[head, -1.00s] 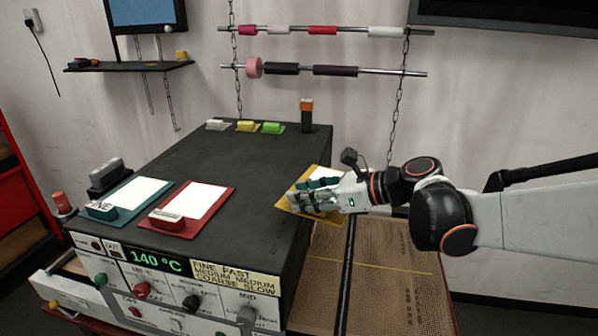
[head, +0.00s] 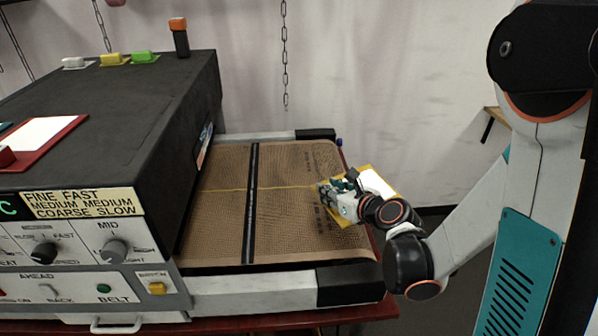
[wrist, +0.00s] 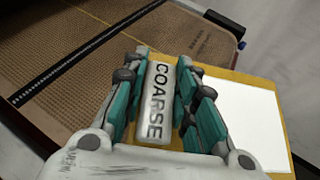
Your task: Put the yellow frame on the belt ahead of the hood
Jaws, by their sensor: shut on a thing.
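The yellow frame (head: 388,188) has a white sheet in it and shows at the right end of the belt. My gripper (head: 328,190) is shut on the frame's light grey block, which reads COARSE in the wrist view (wrist: 158,100). The frame's yellow board (wrist: 265,82) lies under and to the right of the fingers there. The belt (head: 290,215) is brown mesh with a dark bar across it and a thin yellow line along it. The frame is over the belt's right end; I cannot tell whether it touches. The hood (head: 110,125) is the large dark box on the left.
A red frame (head: 62,138) lies on the hood's top, with white, yellow and green blocks (head: 146,57) farther back. A control panel (head: 95,250) fronts the hood. A dark bar (head: 251,200) crosses the belt. The belt's middle is clear.

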